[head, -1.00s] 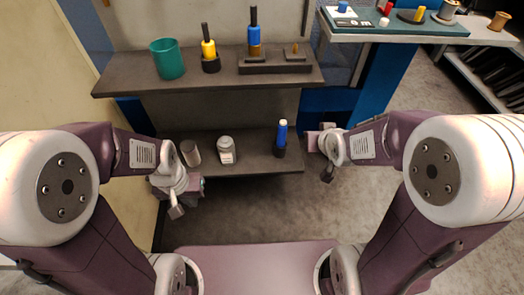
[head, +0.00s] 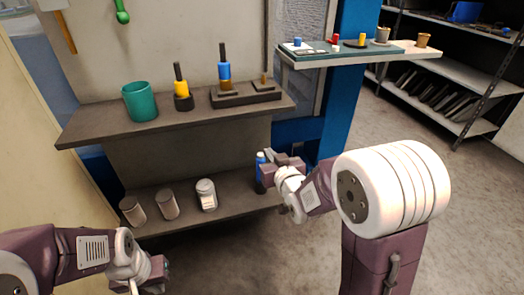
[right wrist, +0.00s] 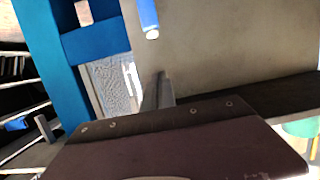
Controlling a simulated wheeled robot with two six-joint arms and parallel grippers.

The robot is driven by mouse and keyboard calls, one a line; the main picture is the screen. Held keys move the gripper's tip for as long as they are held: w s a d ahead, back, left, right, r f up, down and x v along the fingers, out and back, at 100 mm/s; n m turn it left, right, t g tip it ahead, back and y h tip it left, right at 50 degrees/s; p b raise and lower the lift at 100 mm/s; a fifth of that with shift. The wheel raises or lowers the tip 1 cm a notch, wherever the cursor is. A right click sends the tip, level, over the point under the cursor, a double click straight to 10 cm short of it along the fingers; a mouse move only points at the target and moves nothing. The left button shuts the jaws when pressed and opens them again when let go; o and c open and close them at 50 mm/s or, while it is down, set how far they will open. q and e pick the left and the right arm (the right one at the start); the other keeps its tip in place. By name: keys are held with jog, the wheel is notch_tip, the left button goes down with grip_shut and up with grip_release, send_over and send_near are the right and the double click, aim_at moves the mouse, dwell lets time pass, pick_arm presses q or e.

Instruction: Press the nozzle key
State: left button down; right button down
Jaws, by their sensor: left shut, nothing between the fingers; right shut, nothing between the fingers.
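No part is clearly marked as the nozzle key. Small coloured pieces, blue (head: 297,42), red (head: 335,41) and yellow (head: 362,40), stand on a teal board (head: 325,51) at the upper right; I cannot tell whether one is the key. My right gripper (head: 269,156) is shut and empty at the right end of the lower shelf, close to a blue-topped bottle (head: 260,166); I cannot tell if they touch. In the right wrist view the bottle (right wrist: 148,15) is at the top, apart from the grey finger (right wrist: 158,92). My left gripper (head: 166,268) is shut and empty at the lower left.
The upper shelf (head: 90,128) holds a teal cup (head: 140,102), a yellow-and-black tool (head: 182,88) and a blue tool (head: 224,70) on a dark block. The lower shelf (head: 235,205) holds a white jar (head: 206,194) and two grey cups. Open floor (head: 450,220) lies right.

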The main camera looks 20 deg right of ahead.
jog(key=b, duration=0.3)
send_over(262, 154)
jog(key=s, duration=0.3)
notch_tip(262, 154, down, 2)
jog(key=shift+w+a+f+b, duration=0.2)
jog(key=shift+f+b, duration=0.55)
jog(key=shift+f, duration=0.25)
jog(key=shift+w+a+f+b, duration=0.1)
jog(key=shift+w+f+b, duration=0.05)
jog(key=shift+f+b, duration=0.75)
jog(key=shift+f, duration=0.1)
